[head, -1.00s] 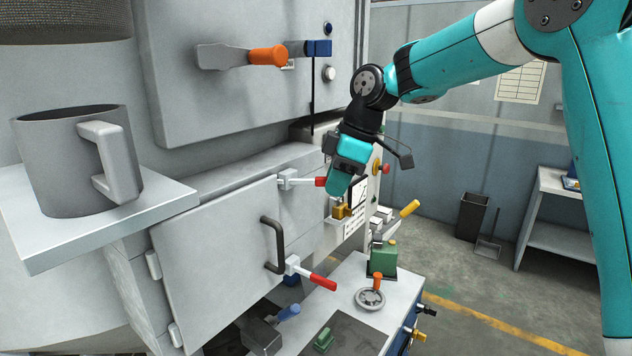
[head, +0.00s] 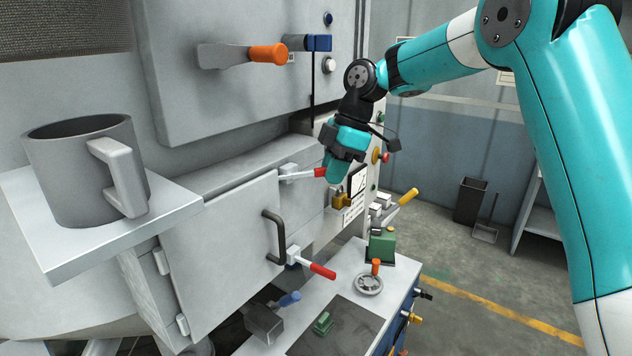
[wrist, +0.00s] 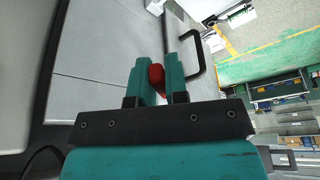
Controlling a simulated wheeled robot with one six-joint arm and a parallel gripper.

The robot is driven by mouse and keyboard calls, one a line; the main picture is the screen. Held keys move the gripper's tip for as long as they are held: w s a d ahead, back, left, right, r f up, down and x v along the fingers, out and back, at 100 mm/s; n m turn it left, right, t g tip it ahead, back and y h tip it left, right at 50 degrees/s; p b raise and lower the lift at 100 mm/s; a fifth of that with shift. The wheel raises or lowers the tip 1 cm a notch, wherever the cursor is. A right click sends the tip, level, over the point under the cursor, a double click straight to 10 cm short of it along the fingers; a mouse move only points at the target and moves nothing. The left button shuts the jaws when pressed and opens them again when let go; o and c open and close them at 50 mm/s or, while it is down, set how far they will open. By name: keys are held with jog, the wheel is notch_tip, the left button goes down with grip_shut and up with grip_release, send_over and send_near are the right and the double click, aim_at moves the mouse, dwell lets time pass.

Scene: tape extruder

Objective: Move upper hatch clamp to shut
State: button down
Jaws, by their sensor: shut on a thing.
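The upper hatch clamp (head: 298,174) sits at the top right of the grey hatch door (head: 225,250). Its metal arm and red handle point to the right, away from the hinge side. My gripper (head: 327,173) is at the end of this red handle in the head view. In the wrist view, the red handle (wrist: 156,75) lies between the two teal fingers of my gripper (wrist: 157,78), which are shut on it. The fingers hide part of the handle. The lower clamp (head: 318,269), also red-handled, sticks out to the lower right beside the door.
A black door handle (head: 276,238) stands out from the hatch door. A grey mug (head: 88,172) stands on a shelf (head: 110,240) at left. An orange-handled lever (head: 266,54) is above. A yellow-handled part (head: 407,197) and a handwheel (head: 369,284) lie to the right and below.

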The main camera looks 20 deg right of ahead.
jog(key=shift+w+r, duration=0.1)
jog(key=w+n+g+p, duration=0.1)
jog(key=w+n+p, duration=0.1)
jog(key=n+p, duration=0.1)
jog(key=shift+w+a+p, duration=0.15)
jog(key=shift+p, duration=0.35)
jog(key=c, duration=1.1)
grip_release()
